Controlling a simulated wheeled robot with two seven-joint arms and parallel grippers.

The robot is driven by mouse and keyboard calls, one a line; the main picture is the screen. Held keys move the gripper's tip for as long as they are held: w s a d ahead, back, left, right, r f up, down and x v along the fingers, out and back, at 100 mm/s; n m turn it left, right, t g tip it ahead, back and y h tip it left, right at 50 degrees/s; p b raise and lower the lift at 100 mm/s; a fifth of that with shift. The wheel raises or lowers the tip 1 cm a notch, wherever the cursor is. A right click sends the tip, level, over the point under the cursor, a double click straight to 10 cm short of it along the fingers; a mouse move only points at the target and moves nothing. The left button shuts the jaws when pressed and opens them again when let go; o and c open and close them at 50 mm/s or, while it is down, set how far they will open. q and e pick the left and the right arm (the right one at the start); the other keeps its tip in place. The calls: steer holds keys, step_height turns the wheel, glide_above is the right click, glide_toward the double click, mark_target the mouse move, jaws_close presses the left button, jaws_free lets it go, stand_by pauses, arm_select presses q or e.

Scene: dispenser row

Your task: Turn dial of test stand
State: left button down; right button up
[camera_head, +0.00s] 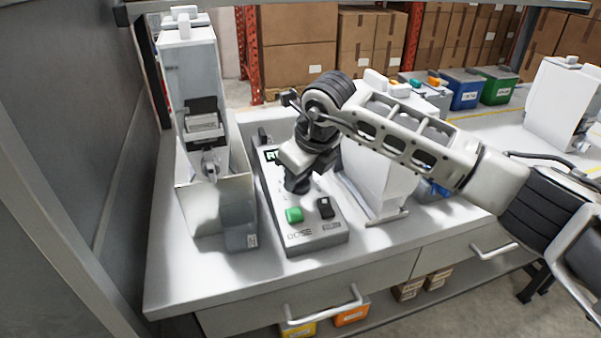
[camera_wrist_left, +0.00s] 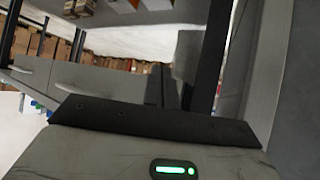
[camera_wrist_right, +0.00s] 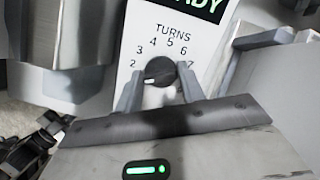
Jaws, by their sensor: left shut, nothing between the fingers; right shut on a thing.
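The test stand (camera_head: 318,238) is a pale box with a sloped panel on the bench, with a green button (camera_head: 293,214), a black switch (camera_head: 325,207) and a partly covered screen (camera_head: 271,156). Its dial (camera_wrist_right: 160,70) is a round dark knob under the word TURNS, inside an arc of numbers, 2 to 7 visible. My right gripper (camera_head: 297,186) reaches down over the panel and hides the dial in the head view. In the right wrist view its fingers (camera_wrist_right: 160,88) are shut on the dial, one each side. My left gripper (camera_wrist_left: 186,82) is shut and empty, away from the stand.
A tall white dispenser (camera_head: 195,75) stands close left of the stand, with another white dispenser (camera_head: 375,185) close right, partly behind my right arm. The bench front (camera_head: 190,275) is clear. A grey wall (camera_head: 65,130) is at left. Blue (camera_head: 463,92) and green bins stand farther back.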

steer(key=shift+f+m+b, duration=0.15)
steer(key=shift+m+b, duration=0.25)
steer(key=shift+b, duration=0.15)
steer(key=m+b, duration=0.2)
steer(key=shift+f+b, duration=0.1)
steer(key=shift+b, duration=0.2)
steer(key=shift+m+h+b, duration=0.4)
steer(key=shift+m+b, duration=0.6)
steer(key=shift+m, duration=0.1)
steer(key=m+b, duration=0.4)
steer(key=m, duration=0.1)
steer(key=shift+t+h, duration=0.3)
steer(key=shift+h, duration=0.1)
steer(key=shift+r+m+b, duration=0.2)
steer(key=shift+m+b, duration=0.4)
steer(key=shift+m, duration=0.1)
arm_select(q)
steer(key=shift+n+t+h, duration=0.4)
steer(key=shift+t, duration=0.1)
steer(key=f, duration=0.1)
steer(key=d+f, duration=0.1)
steer(key=f, duration=0.2)
steer(key=shift+w+d, duration=0.35)
steer(key=shift+w+r, duration=0.1)
arm_select(e)
steer(key=shift+r+m, duration=0.1)
steer(key=shift+m, duration=0.3)
steer(key=o, duration=1)
steer(key=shift+c, duration=0.2)
